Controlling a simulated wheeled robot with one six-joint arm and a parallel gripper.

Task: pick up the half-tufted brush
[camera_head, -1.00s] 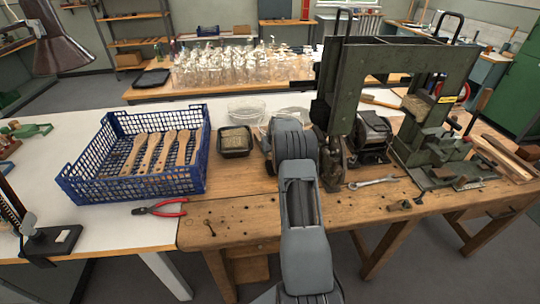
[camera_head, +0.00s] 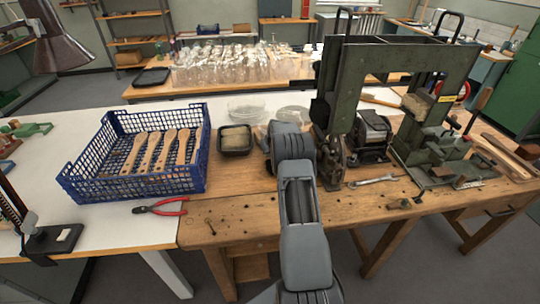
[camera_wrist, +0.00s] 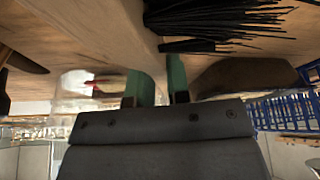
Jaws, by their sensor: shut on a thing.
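In the wrist view, the half-tufted brush shows as a pale wooden handle (camera_wrist: 146,52) with black bristles (camera_wrist: 215,20) beside it at the top of the picture. My gripper (camera_wrist: 157,92) has its two green fingers closed on either side of the pale wood. The far end of the brush is cut off by the picture edge. In the head view, my grey arm hides my gripper and the brush.
A blue crate (camera_head: 130,187) with several bare wooden handles (camera_head: 160,150) stands on the left. A black tray (camera_head: 235,140) sits beside it. Red-handled pliers (camera_head: 160,207) lie in front. A tall green machine (camera_head: 345,85) stands close on the right, with a spanner (camera_head: 373,181) before it.

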